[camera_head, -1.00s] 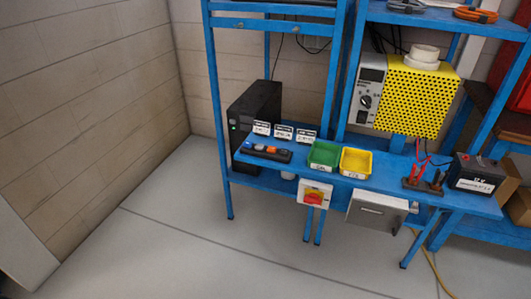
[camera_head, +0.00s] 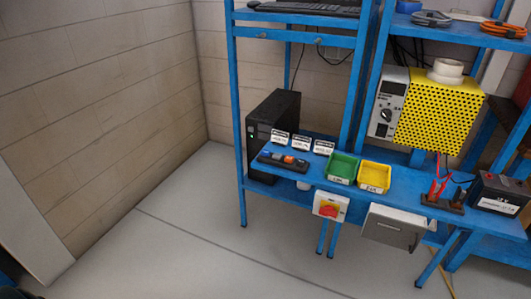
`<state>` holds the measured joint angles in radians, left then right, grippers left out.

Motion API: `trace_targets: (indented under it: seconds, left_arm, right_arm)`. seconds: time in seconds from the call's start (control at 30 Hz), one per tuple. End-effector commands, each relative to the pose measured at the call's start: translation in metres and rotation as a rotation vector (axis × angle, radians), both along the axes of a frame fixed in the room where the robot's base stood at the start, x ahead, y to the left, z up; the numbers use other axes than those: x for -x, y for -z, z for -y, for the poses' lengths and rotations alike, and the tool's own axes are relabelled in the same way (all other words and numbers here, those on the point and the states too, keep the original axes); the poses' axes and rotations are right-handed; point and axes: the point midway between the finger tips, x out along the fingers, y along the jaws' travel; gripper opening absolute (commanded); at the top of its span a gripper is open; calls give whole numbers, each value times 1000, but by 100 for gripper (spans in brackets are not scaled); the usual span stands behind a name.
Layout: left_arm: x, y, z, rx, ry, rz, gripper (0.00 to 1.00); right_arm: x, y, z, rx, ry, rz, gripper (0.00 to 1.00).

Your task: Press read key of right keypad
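No keypad can be made out for certain in the head view. A dark strip with small blue, orange and grey blocks (camera_head: 284,160) lies on the left end of the blue bench shelf (camera_head: 390,187). Three small white label cards stand behind it: left (camera_head: 280,137), middle (camera_head: 301,143) and right (camera_head: 323,147). Their print is too small to read, and no read key can be told apart. Neither gripper is in view.
Green (camera_head: 343,167) and yellow (camera_head: 374,176) bins sit right of the strip. A red-knobbed switch box (camera_head: 330,206) and a grey drawer box (camera_head: 394,228) hang below the shelf. A black computer tower (camera_head: 272,122) stands behind. The floor (camera_head: 190,235) in front is clear.

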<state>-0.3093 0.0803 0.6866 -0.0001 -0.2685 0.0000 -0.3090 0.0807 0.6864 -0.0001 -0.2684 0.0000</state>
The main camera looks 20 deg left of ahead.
Motion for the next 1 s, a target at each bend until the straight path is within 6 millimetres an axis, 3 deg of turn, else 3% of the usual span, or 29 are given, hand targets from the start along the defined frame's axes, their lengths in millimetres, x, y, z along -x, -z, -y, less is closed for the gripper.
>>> trace_targets:
  seconds: [0.03,0.17,1.0]
  left_arm:
    - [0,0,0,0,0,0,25]
    - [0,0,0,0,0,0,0]
    - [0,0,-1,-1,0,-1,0]
  right_arm:
    - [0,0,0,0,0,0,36]
    - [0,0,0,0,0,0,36]
    - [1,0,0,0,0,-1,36]
